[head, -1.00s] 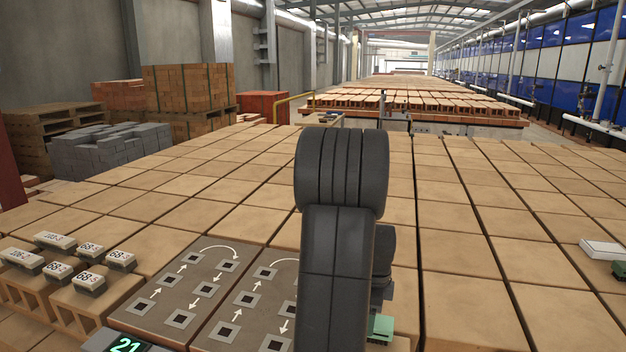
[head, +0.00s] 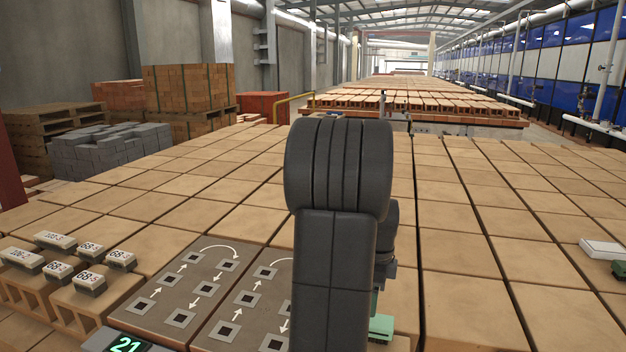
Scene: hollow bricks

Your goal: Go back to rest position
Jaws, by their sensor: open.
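My dark arm (head: 338,200) stands upright in the middle of the head view, its thick rounded joint at the top. My gripper does not show; the arm or the frame edge hides it. Left of the arm, small grey blocks with numbered white tops, such as one marked 68 (head: 90,282), stand on hollow bricks. Beside them lies a brown panel (head: 190,285) with square dark sockets and white arrows. A second such panel (head: 240,325) is partly hidden by the arm.
Flat tan bricks (head: 465,255) cover the surface in rows. A display reading 21 (head: 127,345) sits at the bottom left. A green piece (head: 382,326) shows beside my arm, mostly hidden. A white box (head: 605,249) and a green object (head: 619,269) lie at the right edge.

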